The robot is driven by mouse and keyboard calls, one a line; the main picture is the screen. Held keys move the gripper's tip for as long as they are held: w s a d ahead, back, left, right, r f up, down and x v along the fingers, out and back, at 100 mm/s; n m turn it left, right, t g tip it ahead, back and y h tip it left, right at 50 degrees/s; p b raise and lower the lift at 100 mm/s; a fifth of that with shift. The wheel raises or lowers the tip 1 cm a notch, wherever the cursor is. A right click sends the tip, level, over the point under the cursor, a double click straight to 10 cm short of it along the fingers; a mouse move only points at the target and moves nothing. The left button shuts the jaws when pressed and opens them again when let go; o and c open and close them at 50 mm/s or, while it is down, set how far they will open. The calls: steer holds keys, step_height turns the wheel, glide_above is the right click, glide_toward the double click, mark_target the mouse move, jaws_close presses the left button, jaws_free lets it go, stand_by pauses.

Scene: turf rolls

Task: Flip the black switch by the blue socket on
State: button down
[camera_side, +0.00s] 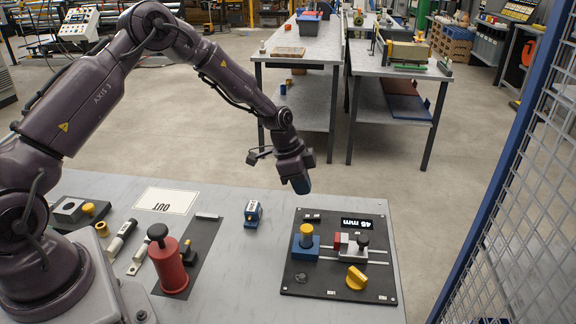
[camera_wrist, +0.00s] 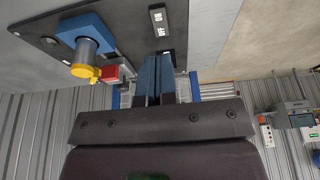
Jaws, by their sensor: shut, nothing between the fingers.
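The black switch (camera_side: 311,217) is on the far left part of the dark board, just behind the blue socket (camera_side: 304,250), which holds a yellow-topped peg. In the wrist view the switch (camera_wrist: 160,19) is a small dark rectangle with white markings, just beyond my fingertips, and the socket (camera_wrist: 82,27) is to its left. I cannot tell which way the switch is set. My gripper (camera_side: 303,188) points down with its blue fingers shut and empty, above and slightly behind the switch, apart from it. The fingers also show in the wrist view (camera_wrist: 158,60).
The board (camera_side: 330,283) also carries a "45 mm" display (camera_side: 357,224), a slider with a red block (camera_side: 340,241) and black knob (camera_side: 363,240), and a yellow knob (camera_side: 356,278). A small blue block (camera_side: 253,213) and a red cylinder (camera_side: 169,268) stand left.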

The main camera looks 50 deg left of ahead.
steer(key=s+a+v, duration=0.1)
steer(key=v, duration=0.6)
steer(key=shift+f, duration=0.2)
steer(key=shift+s, duration=0.1)
steer(key=s+d+r+n+t+y, duration=0.1)
steer(key=s+d+r+n, duration=0.1)
steer(key=s+r, duration=0.4)
steer(key=s+d+r+n+t, duration=0.1)
steer(key=s+d+r+n, duration=0.1)
steer(key=s+r+n, duration=0.2)
steer(key=s+d+r+n+t+y, duration=0.1)
steer(key=s+d+r+n, duration=0.2)
steer(key=s+r, duration=0.7)
steer(key=shift+s+r+y, duration=0.2)
steer(key=shift+s+y, duration=0.1)
steer(key=shift+s, duration=3.5)
